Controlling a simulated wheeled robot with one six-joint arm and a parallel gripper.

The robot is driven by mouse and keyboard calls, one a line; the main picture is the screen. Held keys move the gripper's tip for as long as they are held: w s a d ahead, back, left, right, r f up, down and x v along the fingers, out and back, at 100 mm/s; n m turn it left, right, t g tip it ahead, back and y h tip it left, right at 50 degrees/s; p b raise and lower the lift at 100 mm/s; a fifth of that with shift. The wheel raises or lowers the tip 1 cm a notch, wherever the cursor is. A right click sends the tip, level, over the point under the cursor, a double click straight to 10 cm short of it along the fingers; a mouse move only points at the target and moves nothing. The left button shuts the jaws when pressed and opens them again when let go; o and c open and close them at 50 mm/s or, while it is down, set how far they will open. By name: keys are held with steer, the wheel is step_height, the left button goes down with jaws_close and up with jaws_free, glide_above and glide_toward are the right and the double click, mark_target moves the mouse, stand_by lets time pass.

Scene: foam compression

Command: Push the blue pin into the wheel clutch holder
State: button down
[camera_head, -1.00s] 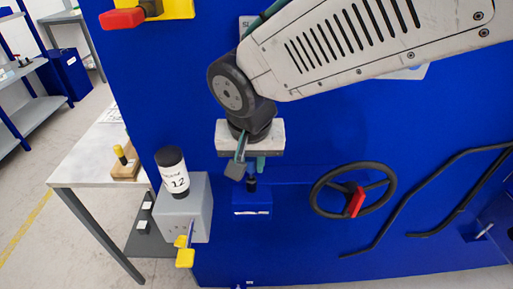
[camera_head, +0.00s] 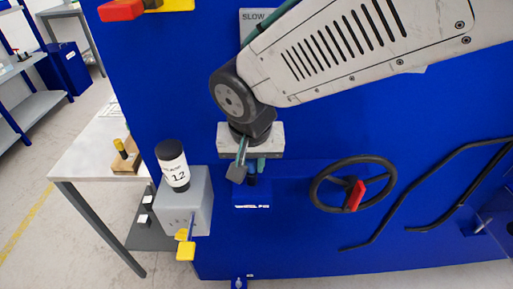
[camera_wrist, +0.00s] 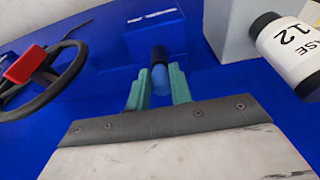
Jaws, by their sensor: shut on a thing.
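The blue pin (camera_wrist: 160,80) stands between the two teal fingers of my gripper (camera_wrist: 159,92), which is shut on it. A dark cylindrical part (camera_wrist: 159,54) lies in line with the pin on its far side; I cannot tell whether it belongs to the pin or the holder. The holder seems to be the blue box with a white label (camera_head: 252,207), which also shows in the wrist view (camera_wrist: 173,40). In the head view my gripper (camera_head: 249,172) points down at the box's top, close above it. The pin's seating depth is hidden.
A black steering wheel with a red handle (camera_head: 355,195) and a bent black rail (camera_head: 385,225) are on the right. A grey box (camera_head: 200,205) with a labelled black-and-white bottle (camera_head: 173,170) and a yellow lever (camera_head: 185,250) is close on the left.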

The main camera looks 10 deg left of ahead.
mark_target(251, 162)
steer(key=shift+f, duration=0.2)
steer(key=c, duration=1.2)
jaws_free()
steer(key=shift+o, duration=0.2)
steer(key=shift+r, duration=2.95)
